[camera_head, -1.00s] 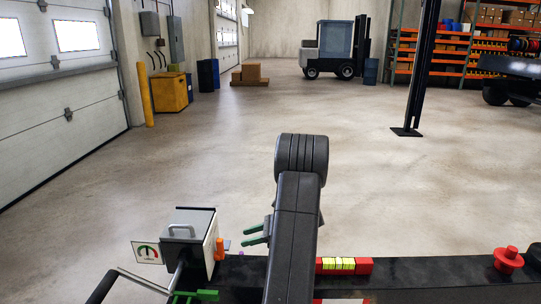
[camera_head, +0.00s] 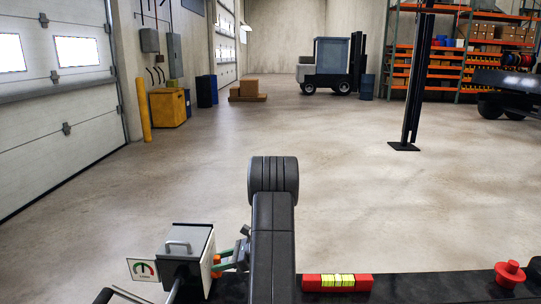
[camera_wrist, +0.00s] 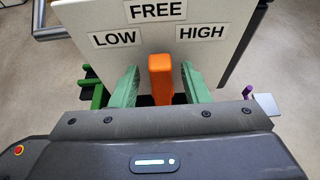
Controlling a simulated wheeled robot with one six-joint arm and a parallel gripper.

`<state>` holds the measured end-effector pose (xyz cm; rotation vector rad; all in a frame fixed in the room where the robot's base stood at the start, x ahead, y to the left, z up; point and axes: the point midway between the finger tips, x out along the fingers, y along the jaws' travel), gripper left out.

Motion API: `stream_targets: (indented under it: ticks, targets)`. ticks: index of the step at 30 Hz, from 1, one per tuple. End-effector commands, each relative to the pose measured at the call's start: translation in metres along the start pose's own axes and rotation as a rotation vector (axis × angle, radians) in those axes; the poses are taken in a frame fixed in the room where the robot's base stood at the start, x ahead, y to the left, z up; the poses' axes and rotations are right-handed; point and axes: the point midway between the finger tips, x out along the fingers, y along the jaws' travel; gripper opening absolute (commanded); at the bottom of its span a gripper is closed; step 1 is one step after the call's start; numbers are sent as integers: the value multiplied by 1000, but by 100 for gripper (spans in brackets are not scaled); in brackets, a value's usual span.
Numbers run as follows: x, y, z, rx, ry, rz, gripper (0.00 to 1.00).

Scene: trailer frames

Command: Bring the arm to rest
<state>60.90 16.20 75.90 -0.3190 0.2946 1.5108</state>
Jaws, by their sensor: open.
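My arm reaches forward, and my gripper (camera_head: 220,264) is at the right side of a grey box (camera_head: 181,236) with a top handle. In the wrist view my gripper's green fingers (camera_wrist: 164,90) are open, one on each side of an orange lever (camera_wrist: 161,78). Small gaps show between the fingers and the lever. The lever stands before the box face, which reads LOW, FREE and HIGH. Part of the lever also shows in the head view (camera_head: 217,260).
A gauge sign (camera_head: 142,269) stands left of the box. A red block with a yellow strip (camera_head: 337,282) and a red knob (camera_head: 509,273) are on the dark front surface. A black post (camera_head: 412,90) stands on the open floor. A forklift (camera_head: 333,66) is far back.

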Motion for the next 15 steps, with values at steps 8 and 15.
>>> stream_targets:
  ticks: [8,15]
  targets:
    - [-10,-2,0,22,0,5,42]
    - [-56,-3,-1,22,1,4,42]
